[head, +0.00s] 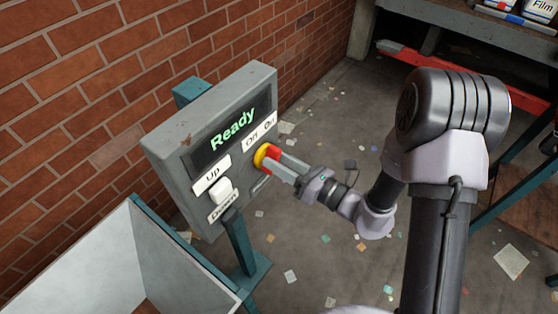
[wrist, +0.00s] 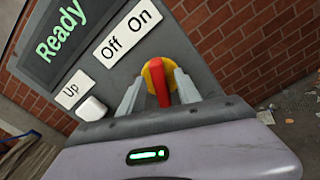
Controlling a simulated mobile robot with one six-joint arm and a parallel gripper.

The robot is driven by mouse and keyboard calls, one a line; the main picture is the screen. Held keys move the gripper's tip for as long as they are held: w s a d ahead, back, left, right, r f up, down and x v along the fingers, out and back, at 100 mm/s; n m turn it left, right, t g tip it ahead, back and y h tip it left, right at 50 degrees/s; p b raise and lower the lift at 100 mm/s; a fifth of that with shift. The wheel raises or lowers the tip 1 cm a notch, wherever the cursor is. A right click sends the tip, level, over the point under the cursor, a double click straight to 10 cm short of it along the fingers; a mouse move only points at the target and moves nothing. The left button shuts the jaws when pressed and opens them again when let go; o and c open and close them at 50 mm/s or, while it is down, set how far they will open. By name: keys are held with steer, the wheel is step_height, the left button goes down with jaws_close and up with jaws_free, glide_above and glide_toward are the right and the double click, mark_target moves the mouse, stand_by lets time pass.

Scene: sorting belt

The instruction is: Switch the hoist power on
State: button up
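The grey control box (head: 185,150) stands on a teal post in the head view, with a lit screen (head: 233,129) reading "Ready". Its rotary switch (head: 265,156) has a yellow base and a red handle, below "Off" and "On" labels. In the wrist view the switch (wrist: 158,82) shows close up; I cannot tell which label its handle points to. My gripper (head: 283,166) is at the switch. In the wrist view my gripper (wrist: 158,78) has its fingers on either side of the red handle, apart, with a gap visible on the left side.
A white rocker button (head: 221,190) sits between "Up" and "Down" labels on the same box. A pale open bin (head: 105,265) stands at the lower left. A brick wall is behind the box. Paper scraps litter the floor, and a shelf (head: 460,45) stands at the upper right.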

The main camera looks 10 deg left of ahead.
steer(key=shift+a, duration=0.1)
jaws_close()
steer(key=shift+r+m+p, duration=0.2)
steer(key=shift+m+p, duration=0.6)
steer(key=shift+p, duration=0.1)
steer(key=shift+w+f+m, duration=0.15)
steer(key=shift+f+m, duration=0.05)
steer(key=shift+m, duration=0.5)
jaws_free()
steer(key=v, duration=1.7)
steer(key=shift+d+p, duration=0.25)
steer(key=shift+p, duration=0.1)
